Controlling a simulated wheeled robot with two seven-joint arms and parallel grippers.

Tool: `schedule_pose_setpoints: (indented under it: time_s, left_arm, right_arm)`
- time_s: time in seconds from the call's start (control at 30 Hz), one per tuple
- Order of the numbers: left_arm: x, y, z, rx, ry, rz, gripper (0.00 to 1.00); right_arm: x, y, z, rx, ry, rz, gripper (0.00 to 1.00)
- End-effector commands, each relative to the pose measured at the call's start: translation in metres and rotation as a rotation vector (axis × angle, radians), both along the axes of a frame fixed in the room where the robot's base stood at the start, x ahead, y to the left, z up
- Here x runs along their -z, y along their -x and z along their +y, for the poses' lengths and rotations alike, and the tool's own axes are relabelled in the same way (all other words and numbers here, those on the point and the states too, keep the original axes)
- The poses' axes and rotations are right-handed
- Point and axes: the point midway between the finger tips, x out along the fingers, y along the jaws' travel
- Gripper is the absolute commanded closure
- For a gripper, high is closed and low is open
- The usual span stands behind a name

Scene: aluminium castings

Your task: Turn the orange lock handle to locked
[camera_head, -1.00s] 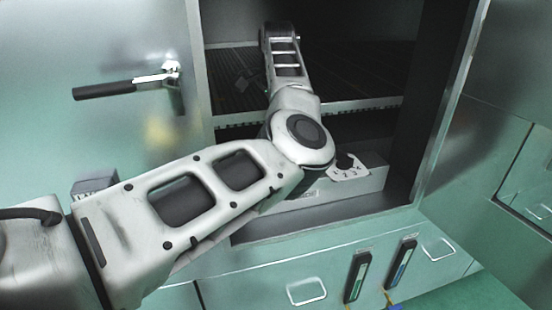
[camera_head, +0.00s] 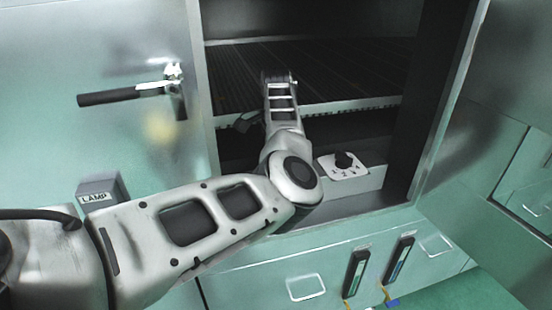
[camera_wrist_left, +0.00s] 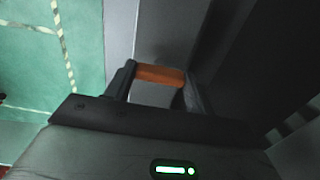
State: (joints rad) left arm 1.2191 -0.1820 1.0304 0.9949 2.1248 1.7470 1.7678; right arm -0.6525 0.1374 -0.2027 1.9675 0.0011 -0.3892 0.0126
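The orange lock handle (camera_wrist_left: 158,75) shows in the left wrist view as a short orange bar between the fingers of my left gripper (camera_wrist_left: 155,88). The fingers stand wide apart, one near each visible end of the bar. I cannot tell whether they touch it. The head view does not show the orange handle. There my left arm crosses from the left and reaches into the open cabinet; its gripper is mostly hidden. My right gripper is not in view.
A door with a black-gripped metal handle (camera_head: 125,95) stands at the left, above a LAMP box (camera_head: 98,193). Inside the cabinet are a ribbed rack (camera_head: 350,70) and a black knob (camera_head: 343,160) on a white dial. Two dark-handled tools (camera_head: 356,270) (camera_head: 400,260) are on the front below.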

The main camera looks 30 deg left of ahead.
Motion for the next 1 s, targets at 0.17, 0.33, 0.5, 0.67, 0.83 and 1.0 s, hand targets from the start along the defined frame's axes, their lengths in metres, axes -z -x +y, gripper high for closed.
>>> schedule_pose_setpoints:
  time_s: [0.17,0.33,0.5,0.67,0.83,1.0]
  left_arm:
    - [0.000,0.000,0.000,0.002,0.001,0.001,0.68]
    - [0.000,0.000,0.000,0.026,0.001,0.001,0.68]
    - [0.000,0.000,0.000,0.100,0.002,-0.001,0.68]
    - [0.000,0.000,-0.001,0.217,0.001,-0.001,0.68]
    - [0.000,-0.001,0.000,0.375,0.001,-0.003,0.68]
    - [0.000,0.000,0.000,0.535,0.000,-0.002,0.68]
  right_arm:
    - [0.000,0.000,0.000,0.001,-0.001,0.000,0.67]
    - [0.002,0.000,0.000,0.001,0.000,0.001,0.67]
    - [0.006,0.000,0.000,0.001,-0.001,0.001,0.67]
    - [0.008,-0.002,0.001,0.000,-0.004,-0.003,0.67]
    - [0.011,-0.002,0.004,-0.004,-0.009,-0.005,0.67]
    - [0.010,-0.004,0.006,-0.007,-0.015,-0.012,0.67]
